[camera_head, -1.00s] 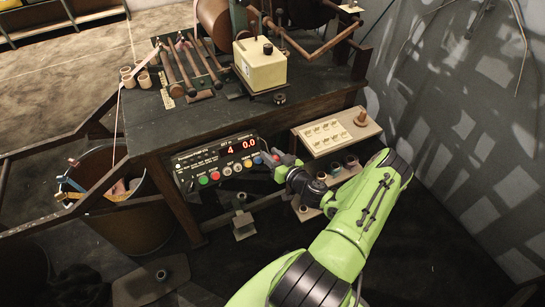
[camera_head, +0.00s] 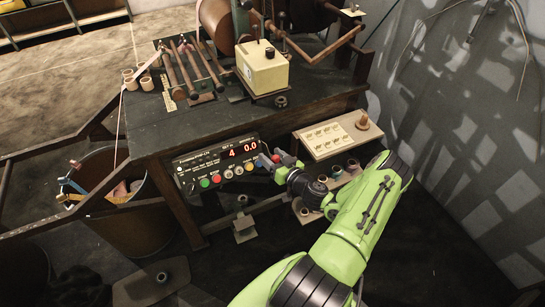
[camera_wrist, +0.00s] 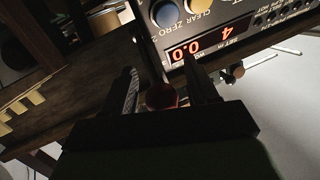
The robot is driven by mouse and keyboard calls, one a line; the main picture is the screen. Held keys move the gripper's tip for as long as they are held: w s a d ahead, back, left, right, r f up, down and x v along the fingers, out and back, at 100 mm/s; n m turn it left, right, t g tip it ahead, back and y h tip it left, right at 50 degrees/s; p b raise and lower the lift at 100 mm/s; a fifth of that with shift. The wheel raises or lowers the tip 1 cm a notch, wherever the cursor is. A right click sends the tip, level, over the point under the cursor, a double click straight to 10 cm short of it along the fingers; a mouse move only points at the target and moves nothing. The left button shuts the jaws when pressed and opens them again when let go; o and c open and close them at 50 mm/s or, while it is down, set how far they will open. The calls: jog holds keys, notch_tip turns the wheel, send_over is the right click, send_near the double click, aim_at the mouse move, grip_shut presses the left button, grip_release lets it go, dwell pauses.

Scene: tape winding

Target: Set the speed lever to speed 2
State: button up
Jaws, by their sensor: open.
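My gripper (camera_head: 270,161) is at the right end of the control panel (camera_head: 216,164), below the front edge of the bench. In the wrist view its two dark fingers (camera_wrist: 163,88) are apart. A dark lever rod with a reddish-brown round knob (camera_wrist: 161,96) shows between them; it looks like the speed lever. Whether the fingers touch the knob I cannot tell. In the head view the knob shows as a small red spot by the fingertips, partly hidden by the gripper. The panel display (camera_head: 241,150) reads 4 and 0.0. The lever's speed marks are not readable.
The workbench (camera_head: 185,125) overhangs the panel. A cream box (camera_head: 262,68) with a black knob stands on it. A bin (camera_head: 135,225) stands at left.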

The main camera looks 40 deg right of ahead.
jog(key=s+a+r+p, duration=0.1)
jog(key=s+r+p, duration=0.1)
jog(key=s, duration=1.3)
jog(key=shift+s+a+p, duration=0.15)
jog(key=shift+s+p, duration=0.15)
jog(key=shift+p, duration=0.15)
jog(key=shift+w, duration=0.1)
